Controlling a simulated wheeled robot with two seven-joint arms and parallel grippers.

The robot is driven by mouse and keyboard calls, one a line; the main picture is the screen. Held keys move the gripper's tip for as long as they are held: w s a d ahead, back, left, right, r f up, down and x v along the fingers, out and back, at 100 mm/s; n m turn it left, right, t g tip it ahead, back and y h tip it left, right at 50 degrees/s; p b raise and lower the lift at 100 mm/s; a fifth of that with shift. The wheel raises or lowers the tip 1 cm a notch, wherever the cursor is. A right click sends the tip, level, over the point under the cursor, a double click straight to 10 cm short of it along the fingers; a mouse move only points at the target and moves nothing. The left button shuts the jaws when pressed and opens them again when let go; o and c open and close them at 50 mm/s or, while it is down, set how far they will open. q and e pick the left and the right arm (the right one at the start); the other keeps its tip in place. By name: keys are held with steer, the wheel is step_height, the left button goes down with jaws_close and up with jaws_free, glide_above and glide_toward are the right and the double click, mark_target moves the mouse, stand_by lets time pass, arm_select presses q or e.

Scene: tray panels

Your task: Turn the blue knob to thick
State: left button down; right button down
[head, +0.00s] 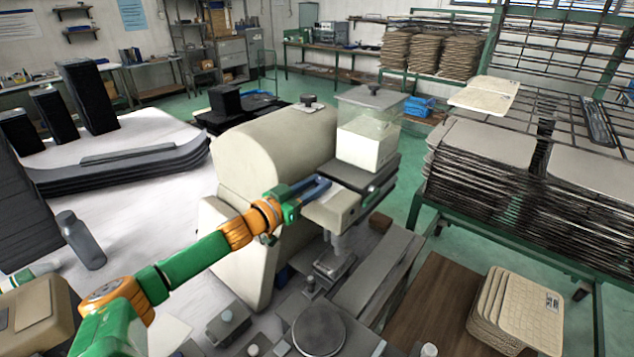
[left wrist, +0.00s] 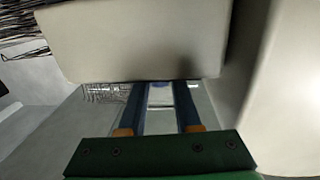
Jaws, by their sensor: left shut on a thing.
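A large cream machine (head: 270,165) stands in the middle of the head view, and its pale housing (left wrist: 140,45) fills the top of the left wrist view. My left gripper (head: 318,186) reaches the machine's front head. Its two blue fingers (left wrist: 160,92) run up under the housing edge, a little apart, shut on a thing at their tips. A small bluish patch shows between them, which fits the blue knob; the knob is mostly hidden by the fingers and housing. Its pointer and any thick marking cannot be read. My right gripper is not in view.
A clear hopper (head: 372,128) of white material stands on the machine, right of my left gripper. Stacks of tray panels (head: 487,150) lie on a green rack at the right, more panels (head: 517,308) at the lower right. Dark curved parts (head: 120,165) lie on the left table.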

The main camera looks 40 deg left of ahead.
arm_select(q)
steer(key=shift+m+h, duration=0.4)
steer(key=shift+h, duration=0.2)
steer(key=c, duration=0.6)
jaws_free()
steer(key=shift+s+a+f, duration=0.2)
steer(key=shift+s+f, duration=0.05)
steer(key=shift+s, duration=0.3)
steer(key=v, duration=0.6)
steer(key=shift+r, duration=0.25)
